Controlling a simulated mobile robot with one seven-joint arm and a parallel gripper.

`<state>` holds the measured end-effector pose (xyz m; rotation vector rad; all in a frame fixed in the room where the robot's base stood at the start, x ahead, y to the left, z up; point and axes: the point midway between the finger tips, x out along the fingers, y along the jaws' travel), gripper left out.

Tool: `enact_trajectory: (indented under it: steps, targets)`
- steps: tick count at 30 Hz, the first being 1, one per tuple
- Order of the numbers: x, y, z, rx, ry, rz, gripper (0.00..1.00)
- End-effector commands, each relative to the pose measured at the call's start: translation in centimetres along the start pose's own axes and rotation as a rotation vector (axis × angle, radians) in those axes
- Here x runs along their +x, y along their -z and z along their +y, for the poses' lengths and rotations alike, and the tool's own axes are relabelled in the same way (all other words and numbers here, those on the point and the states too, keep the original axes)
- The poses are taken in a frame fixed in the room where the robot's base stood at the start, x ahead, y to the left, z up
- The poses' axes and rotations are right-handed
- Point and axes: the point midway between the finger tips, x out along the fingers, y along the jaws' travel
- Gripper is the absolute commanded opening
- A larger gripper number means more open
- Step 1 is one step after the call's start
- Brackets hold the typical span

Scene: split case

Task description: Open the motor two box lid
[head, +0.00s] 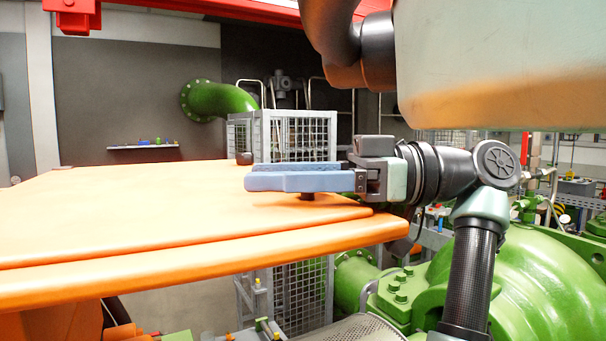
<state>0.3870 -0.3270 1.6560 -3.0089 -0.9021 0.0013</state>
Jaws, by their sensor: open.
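A broad orange lid-like panel (150,215) with a stepped front edge fills the left and middle of the head view. I take it for the motor two box lid, though no label shows. It looks closed, but its seam is hard to make out. A small dark knob (307,196) shows near its right end, directly below my gripper's fingers. A second dark knob (244,158) stands at its far edge. My gripper (280,177) reaches in from the right with its blue fingers pointing left, open, just above the panel. Whether a finger touches the near knob is unclear.
Green pump casing (535,285) with bolted flanges lies below and right of my arm. A grey mesh cage (297,135) and a green pipe (215,100) stand behind the panel. A red beam (240,10) crosses the top. The space above the panel's left side is clear.

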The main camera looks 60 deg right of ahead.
Motion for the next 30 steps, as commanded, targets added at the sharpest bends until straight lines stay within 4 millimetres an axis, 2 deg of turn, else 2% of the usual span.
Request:
enact_trajectory:
  steps: [4,8,15,21,30]
  targets:
    - [-0.4,0.0,0.0,-0.001,-0.002,0.001,0.7]
    - [-2.1,-0.2,0.1,-0.001,-0.004,0.001,0.7]
    - [-7.7,-0.4,0.0,0.001,-0.006,0.0,0.7]
    - [-11.1,-0.2,0.0,0.001,-0.004,-0.002,0.7]
    - [-12.9,-0.1,0.0,0.001,0.0,-0.001,0.7]
